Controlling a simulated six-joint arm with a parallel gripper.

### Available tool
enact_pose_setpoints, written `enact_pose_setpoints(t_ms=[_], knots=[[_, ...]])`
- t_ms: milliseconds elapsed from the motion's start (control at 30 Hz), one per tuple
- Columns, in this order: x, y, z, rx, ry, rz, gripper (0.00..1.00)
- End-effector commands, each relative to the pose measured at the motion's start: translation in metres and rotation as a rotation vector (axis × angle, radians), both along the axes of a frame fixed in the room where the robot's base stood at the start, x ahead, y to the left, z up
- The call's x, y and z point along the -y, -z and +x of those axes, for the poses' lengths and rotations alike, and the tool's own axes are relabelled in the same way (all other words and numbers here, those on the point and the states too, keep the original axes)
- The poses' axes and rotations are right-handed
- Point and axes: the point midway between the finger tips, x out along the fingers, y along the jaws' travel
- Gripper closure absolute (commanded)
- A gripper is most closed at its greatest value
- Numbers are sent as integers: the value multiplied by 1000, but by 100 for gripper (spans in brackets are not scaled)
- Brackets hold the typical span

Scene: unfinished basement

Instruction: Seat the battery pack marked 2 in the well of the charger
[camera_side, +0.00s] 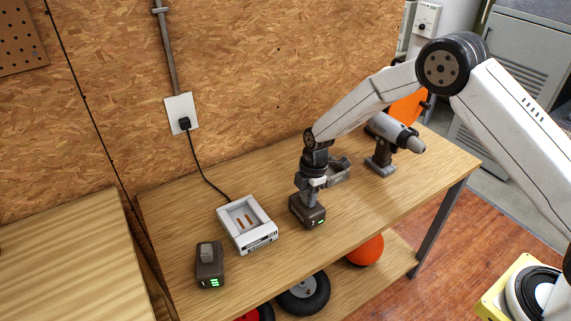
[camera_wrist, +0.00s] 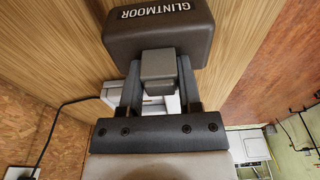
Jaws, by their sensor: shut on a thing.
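My gripper (camera_side: 307,196) is shut on the raised grey tab of a dark battery pack (camera_side: 308,214). In the wrist view, my gripper (camera_wrist: 159,78) has a finger on each side of the tab, and the pack (camera_wrist: 160,30) reads GLINTMOOR. The held pack is upright, at or just above the table; I cannot tell which. A second dark pack (camera_side: 209,266) with green lights stands at the front left. The number marks are too small to read surely. The white charger (camera_side: 262,240) lies between the packs, its well empty. It shows partly behind my fingers in the wrist view (camera_wrist: 109,92).
A drill (camera_side: 383,145) stands on the wooden table (camera_side: 365,215) behind and right of the held pack. A black cord (camera_side: 205,175) runs from the charger to a wall outlet (camera_side: 181,113). The table between the held pack and charger is clear. An orange ball lies on the lower shelf.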

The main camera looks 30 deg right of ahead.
Motion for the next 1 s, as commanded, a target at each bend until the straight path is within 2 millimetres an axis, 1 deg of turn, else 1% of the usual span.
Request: enact_pose_setpoints(t_ms=[167, 333, 533, 867, 1000], knots=[[0, -13, 1, 2, -1, 0, 100], [0, -32, -1, 0, -1, 0, 100], [2, -50, -17, 0, 0, 0, 100], [7, -89, -49, 0, 0, 0, 100], [10, -98, -70, 0, 0, 0, 100]])
